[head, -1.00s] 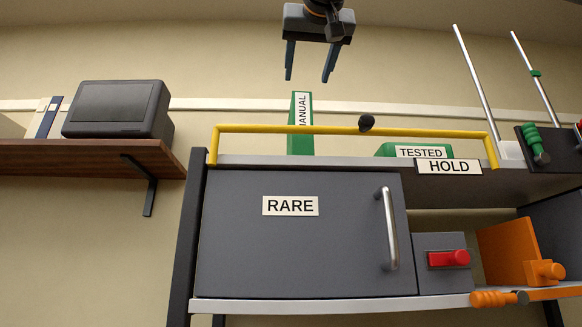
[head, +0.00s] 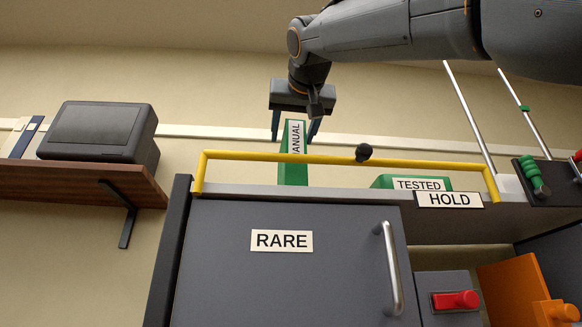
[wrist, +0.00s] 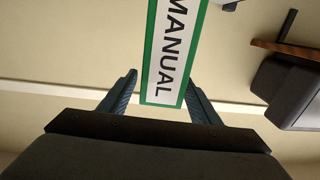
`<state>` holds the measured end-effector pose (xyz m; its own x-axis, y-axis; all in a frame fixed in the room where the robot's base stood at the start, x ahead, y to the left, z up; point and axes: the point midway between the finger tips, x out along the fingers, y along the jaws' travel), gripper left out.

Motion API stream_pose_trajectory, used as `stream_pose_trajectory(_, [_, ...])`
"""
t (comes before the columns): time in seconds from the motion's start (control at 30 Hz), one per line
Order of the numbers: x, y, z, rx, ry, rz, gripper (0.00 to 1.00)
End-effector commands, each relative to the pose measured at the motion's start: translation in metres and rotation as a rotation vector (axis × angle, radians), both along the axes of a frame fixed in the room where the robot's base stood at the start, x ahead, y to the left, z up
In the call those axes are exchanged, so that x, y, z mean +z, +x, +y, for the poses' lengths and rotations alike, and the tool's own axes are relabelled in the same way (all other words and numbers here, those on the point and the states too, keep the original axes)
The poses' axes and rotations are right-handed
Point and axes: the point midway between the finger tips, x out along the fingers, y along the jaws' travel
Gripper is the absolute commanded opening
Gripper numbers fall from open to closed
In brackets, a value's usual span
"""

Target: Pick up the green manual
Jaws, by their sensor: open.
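The green manual (head: 293,172) stands upright on the top shelf of the grey cabinet, behind the yellow rail. Its white label reads MANUAL, and the first letter is partly hidden in the head view. My gripper (head: 295,130) is above it, pointing down, with its open fingers on either side of the manual's upper part. In the wrist view the manual (wrist: 172,50) lies between the two fingertips, with a gap on each side.
A green TESTED box (head: 411,183) sits behind the HOLD sign (head: 449,200). Silver rods (head: 471,115) rise at right. A dark device (head: 97,131) is on the wooden shelf (head: 75,185) at left.

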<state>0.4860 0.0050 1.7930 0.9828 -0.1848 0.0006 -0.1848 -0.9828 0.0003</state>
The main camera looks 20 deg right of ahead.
Motion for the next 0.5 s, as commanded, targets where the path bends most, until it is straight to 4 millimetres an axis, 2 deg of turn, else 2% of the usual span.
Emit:
stream_pose_trajectory(0.2, [0.001, 0.023, -0.004, -0.001, -0.001, 0.002, 0.57])
stream_pose_trajectory(0.5, [-0.002, 0.038, -0.006, 0.001, 0.0, 0.001, 0.57])
